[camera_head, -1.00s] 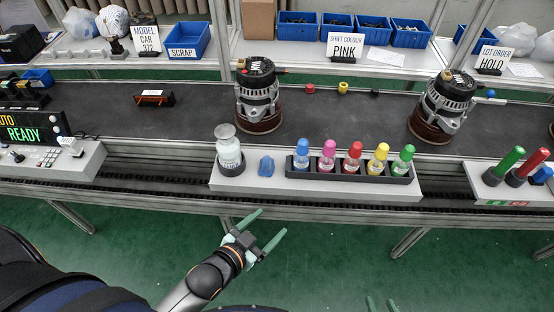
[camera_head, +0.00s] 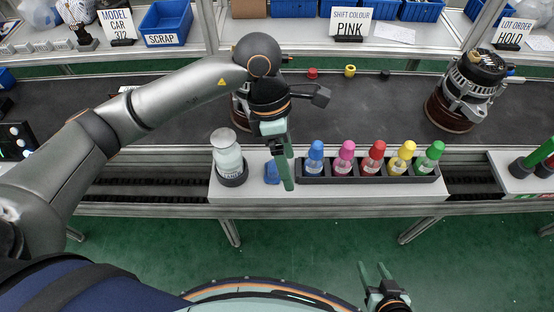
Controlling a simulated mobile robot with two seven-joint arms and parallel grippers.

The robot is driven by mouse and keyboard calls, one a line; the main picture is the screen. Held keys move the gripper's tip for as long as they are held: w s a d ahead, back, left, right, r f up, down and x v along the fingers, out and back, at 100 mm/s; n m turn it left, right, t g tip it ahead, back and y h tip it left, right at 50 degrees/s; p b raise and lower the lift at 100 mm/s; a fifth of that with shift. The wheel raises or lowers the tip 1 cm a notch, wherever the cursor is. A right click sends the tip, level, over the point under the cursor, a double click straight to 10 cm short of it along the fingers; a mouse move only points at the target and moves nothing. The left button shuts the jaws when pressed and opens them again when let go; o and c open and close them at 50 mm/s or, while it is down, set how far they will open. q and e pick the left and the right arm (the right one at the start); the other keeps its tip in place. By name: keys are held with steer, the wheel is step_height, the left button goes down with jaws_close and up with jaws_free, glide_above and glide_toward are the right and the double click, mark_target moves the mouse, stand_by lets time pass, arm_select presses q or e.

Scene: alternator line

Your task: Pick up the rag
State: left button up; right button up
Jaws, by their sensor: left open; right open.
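The small blue rag (camera_head: 271,173) lies crumpled on the light grey ledge at the front of the line, between the white-lidded jar and the bottle rack. My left gripper (camera_head: 284,180) is open and points down right at the rag. Its green fingers cover the rag's right side in the picture. Whether they touch the rag, I cannot tell. My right gripper (camera_head: 374,272) is open and empty, low in the picture over the green floor, away from the ledge.
The jar (camera_head: 228,158) stands close left of the rag. A black rack with several colour-capped bottles, the blue-capped bottle (camera_head: 315,158) nearest, stands close right. My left arm hides much of one alternator (camera_head: 239,112) behind. Another alternator (camera_head: 466,92) stands further right on the dark belt (camera_head: 370,110).

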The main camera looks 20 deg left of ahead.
arm_select(q)
steer(key=w+a+t+y, duration=0.2)
steer(key=w+a+y, duration=0.1)
steer(key=w+a, duration=0.25)
glide_above(271, 165)
steer(key=a, duration=0.1)
steer(key=f, duration=0.4)
steer(key=shift+s+f, duration=0.25)
steer(key=shift+s, duration=0.05)
steer(key=shift+w+d+f+p, duration=0.1)
steer(key=shift+d+f+p, duration=0.1)
steer(key=shift+f, duration=0.9)
steer(key=shift+w+d+f+p, duration=0.1)
steer(key=shift+f+p, duration=0.15)
steer(key=shift+f, duration=0.8)
steer(key=shift+w+d+f+p, duration=0.1)
steer(key=shift+d+f+p, duration=0.1)
steer(key=shift+f, duration=0.9)
steer(key=c, duration=1.4)
steer(key=shift+c, duration=0.2)
arm_select(e)
steer(key=shift+w+r, duration=0.4)
steer(key=shift+r, duration=0.1)
arm_select(q)
steer(key=shift+r, duration=0.1)
